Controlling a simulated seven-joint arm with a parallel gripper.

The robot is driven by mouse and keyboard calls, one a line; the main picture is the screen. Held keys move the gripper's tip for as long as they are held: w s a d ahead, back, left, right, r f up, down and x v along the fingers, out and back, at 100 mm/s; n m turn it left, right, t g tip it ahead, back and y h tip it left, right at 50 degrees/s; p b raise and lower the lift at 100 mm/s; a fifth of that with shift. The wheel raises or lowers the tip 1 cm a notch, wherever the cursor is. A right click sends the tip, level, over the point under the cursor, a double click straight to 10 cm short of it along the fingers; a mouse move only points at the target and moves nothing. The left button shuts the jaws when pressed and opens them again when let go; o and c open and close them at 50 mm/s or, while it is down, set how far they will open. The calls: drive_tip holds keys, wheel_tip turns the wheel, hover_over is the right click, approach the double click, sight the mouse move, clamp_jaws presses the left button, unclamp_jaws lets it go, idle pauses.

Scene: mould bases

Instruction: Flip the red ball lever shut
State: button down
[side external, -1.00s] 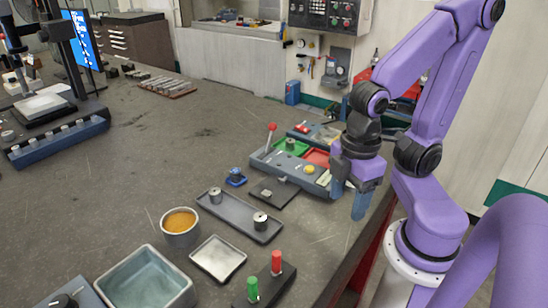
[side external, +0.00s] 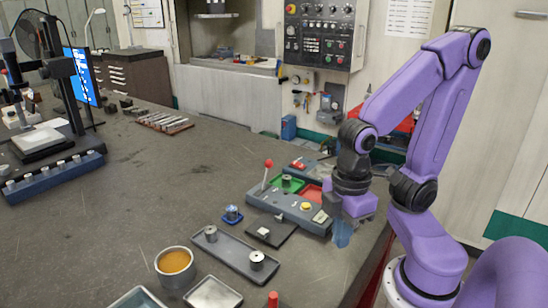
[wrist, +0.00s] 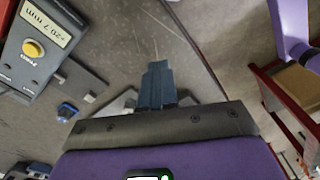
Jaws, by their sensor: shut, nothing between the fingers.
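The lever has a red ball (side external: 268,163) on a thin pale stem and stands up, leaning slightly, at the left end of a grey box unit (side external: 280,205) in the side external view. My gripper (side external: 341,238) points down beside the box's right end, apart from the lever. In the wrist view its blue fingers (wrist: 157,85) are together with nothing between them. The box's display end, with a yellow button (wrist: 33,48) and a readout of about +20.7 mm, shows at the upper left there. The lever is not in the wrist view.
Green (side external: 288,184) and red (side external: 312,194) trays lie behind the box. A dark plate (side external: 270,234), a blue knob (side external: 232,214), a long tray (side external: 233,256) and an orange-filled cup (side external: 175,267) stand in front. The table's left middle is clear.

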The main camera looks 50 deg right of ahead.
drive_tip(key=w+d+r+m+g+y, duration=0.1)
drive_tip(key=w+d+r+m+y, duration=0.2)
drive_tip(key=w, duration=0.6)
drive_tip(key=w+d+r+m+y, duration=0.1)
drive_tip(key=w+d+m, duration=0.25)
drive_tip(key=w, duration=0.65)
drive_tip(key=w+d+r+m+t+y, duration=0.1)
drive_tip(key=w+d+t, duration=0.1)
drive_tip(key=d, duration=0.9)
drive_tip(key=w+d+r+m+t+y, duration=0.1)
drive_tip(key=w+d, duration=0.4)
drive_tip(key=d, duration=0.7)
drive_tip(key=shift+w+r+t+y, duration=0.25)
drive_tip(key=shift+r+t, duration=0.2)
drive_tip(key=shift+t, duration=0.55)
drive_tip(key=shift+f+m, duration=0.1)
drive_tip(key=shift+m, duration=0.15)
approach(266, 176)
drive_tip(key=shift+w+d+f, duration=0.1)
drive_tip(key=shift+w+f, duration=1.35)
drive_tip(key=shift+w, duration=0.1)
